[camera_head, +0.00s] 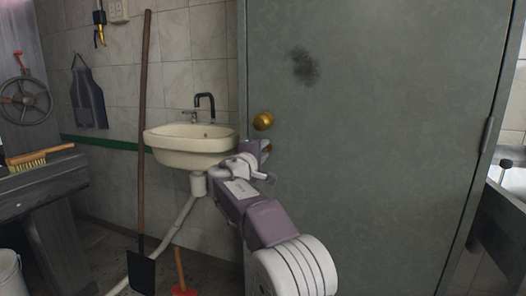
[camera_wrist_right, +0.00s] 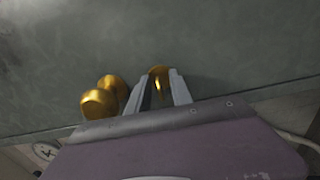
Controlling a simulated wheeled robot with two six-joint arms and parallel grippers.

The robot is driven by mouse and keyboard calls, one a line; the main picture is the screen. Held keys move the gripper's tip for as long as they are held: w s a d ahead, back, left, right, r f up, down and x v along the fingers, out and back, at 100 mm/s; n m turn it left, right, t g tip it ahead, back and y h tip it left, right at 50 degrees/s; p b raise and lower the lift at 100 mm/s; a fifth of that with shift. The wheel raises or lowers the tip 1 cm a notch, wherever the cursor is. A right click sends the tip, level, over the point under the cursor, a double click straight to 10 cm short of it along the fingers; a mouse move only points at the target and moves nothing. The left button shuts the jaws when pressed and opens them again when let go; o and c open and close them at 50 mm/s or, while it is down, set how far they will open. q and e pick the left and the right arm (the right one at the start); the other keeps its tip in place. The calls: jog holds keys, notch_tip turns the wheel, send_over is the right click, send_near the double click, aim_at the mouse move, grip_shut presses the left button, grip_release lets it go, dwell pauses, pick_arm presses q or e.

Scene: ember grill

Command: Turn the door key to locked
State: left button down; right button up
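The grey-green door (camera_head: 370,130) stands shut in the head view. Its round brass knob (camera_head: 263,121) is near the left edge, and the knob also shows in the right wrist view (camera_wrist_right: 99,103). A smaller brass piece, the door key with its round plate (camera_wrist_right: 158,72), is just beside the knob. In the head view it is mostly hidden behind my right gripper (camera_head: 266,158). In the right wrist view my right gripper (camera_wrist_right: 160,84) is open, with one finger on each side of the key. I cannot tell whether either finger touches it. My left gripper is not in view.
A cream sink (camera_head: 190,150) with a black tap is left of the door. A long-handled shovel (camera_head: 141,150) leans on the tiled wall. A red plunger (camera_head: 182,285) stands on the floor. A workbench with a brush (camera_head: 40,158) is at far left.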

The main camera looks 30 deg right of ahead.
jog(key=v, duration=0.9)
